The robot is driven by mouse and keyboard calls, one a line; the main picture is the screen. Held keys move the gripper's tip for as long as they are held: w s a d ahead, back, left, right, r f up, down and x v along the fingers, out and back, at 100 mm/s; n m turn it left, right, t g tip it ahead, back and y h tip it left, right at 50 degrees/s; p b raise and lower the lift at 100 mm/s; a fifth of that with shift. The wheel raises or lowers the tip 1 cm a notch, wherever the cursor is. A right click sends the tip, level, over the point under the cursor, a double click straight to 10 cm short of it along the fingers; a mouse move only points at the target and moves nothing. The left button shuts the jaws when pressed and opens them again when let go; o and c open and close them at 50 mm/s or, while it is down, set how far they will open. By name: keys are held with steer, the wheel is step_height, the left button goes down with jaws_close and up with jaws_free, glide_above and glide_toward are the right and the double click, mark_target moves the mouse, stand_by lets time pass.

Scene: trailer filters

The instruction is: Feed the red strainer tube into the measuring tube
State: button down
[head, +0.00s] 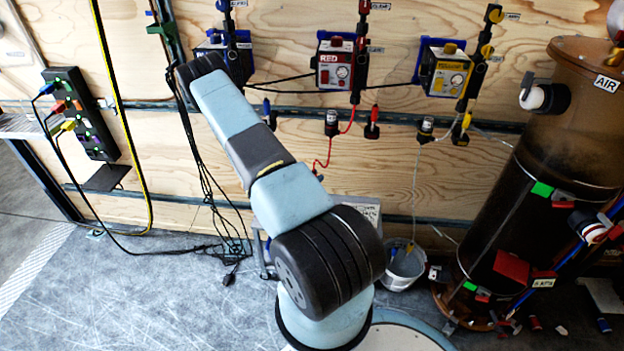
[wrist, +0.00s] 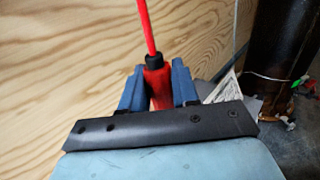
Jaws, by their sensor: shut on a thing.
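The red strainer (wrist: 159,90) stands between the two blue fingers of my gripper (wrist: 158,72) in the wrist view, with the fingers shut on its sides. It has a black collar at its top, and a thin red tube (wrist: 146,28) runs up from it. Its lower end is hidden behind my black gripper plate. I cannot make out the measuring tube in either view.
A white bucket (head: 403,268) stands on the floor right of my arm. A large brown tank (head: 535,190) marked AIR stands at the right. Black cables (head: 215,200) hang left of my arm. Pumps line the plywood wall (head: 270,185). The floor at left is mostly clear.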

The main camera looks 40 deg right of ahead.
steer(key=shift+f, duration=0.2)
steer(key=c, duration=0.8)
jaws_free()
steer(key=shift+o, duration=0.2)
steer(key=w+a, duration=0.1)
steer(key=a, duration=1.2)
steer(key=shift+a, duration=0.4)
steer(key=shift+w, duration=0.1)
